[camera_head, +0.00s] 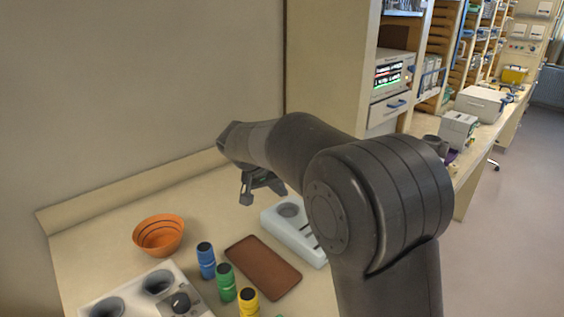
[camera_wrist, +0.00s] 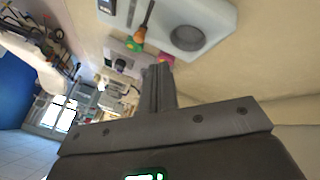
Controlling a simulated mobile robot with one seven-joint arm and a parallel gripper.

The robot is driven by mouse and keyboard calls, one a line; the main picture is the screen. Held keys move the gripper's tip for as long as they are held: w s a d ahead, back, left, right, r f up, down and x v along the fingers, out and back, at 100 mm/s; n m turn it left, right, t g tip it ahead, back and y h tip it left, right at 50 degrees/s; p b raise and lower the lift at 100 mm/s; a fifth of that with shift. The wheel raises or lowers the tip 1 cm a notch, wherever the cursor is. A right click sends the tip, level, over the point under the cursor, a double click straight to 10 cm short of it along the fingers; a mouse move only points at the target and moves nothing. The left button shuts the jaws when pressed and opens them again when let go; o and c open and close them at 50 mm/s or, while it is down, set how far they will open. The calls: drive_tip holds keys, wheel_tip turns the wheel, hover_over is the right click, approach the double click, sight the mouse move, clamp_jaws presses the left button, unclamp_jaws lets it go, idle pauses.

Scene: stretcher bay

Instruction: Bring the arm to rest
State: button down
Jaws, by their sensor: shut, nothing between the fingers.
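My gripper (camera_head: 262,190) is at the end of my dark grey arm, which reaches across the head view from the lower right. It hangs above the back of the beige counter (camera_head: 200,205), near the wall. In the wrist view its fingers (camera_wrist: 158,85) are together with nothing between them. The gripper is apart from the things on the counter. My arm hides part of the counter's right side.
On the counter are an orange bowl (camera_head: 158,235), blue (camera_head: 206,261), green (camera_head: 226,283) and yellow (camera_head: 248,302) containers, a brown tray (camera_head: 262,267), a pale tray (camera_head: 280,222) and a device with a knob (camera_head: 150,290). Shelves (camera_head: 425,90) stand right; floor (camera_head: 515,200) is clear.

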drive_tip(key=s+d+r+y, duration=0.1)
drive_tip(key=s+d+r, duration=0.2)
drive_tip(key=s+d, duration=0.45)
drive_tip(key=s+d+r+y, duration=0.2)
drive_tip(key=s+d+r, duration=0.1)
drive_tip(key=s+d, duration=0.4)
drive_tip(key=s+d+f+y, duration=0.1)
drive_tip(key=s+f, duration=0.1)
drive_tip(key=s, duration=0.7)
drive_tip(key=s+d+f+n+t+y, duration=0.1)
drive_tip(key=s+d+f, duration=0.1)
drive_tip(key=s, duration=0.7)
drive_tip(key=shift+s+d+f, duration=0.15)
idle(0.4)
